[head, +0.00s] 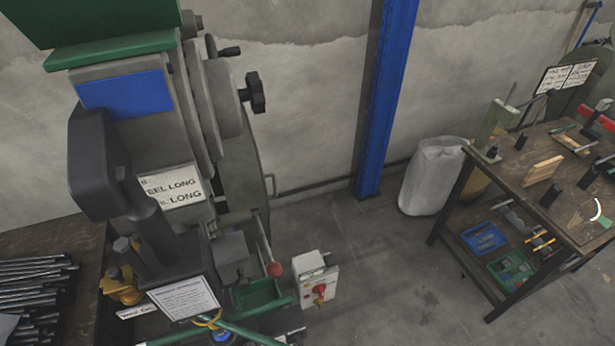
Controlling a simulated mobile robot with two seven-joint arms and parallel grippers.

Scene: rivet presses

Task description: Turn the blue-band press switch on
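The press (205,90) with a blue band (125,93) across its grey body stands at the left, in front of the wall. A small pale switch box (308,268) is at the press's lower right. Its front carries a red rotary knob on a yellow plate (320,291), with a small red part beside it. The knob is too small to tell whether it is on or off. Neither of my grippers shows in the head view, and nothing is seen touching the switch.
A red-ball lever (274,268) stands just left of the switch box. Dark rods (35,285) lie on a bench at the lower left. A blue post (385,100) and a pale sack (433,175) stand behind. A workbench (490,262) with tools is at the right. Floor between is clear.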

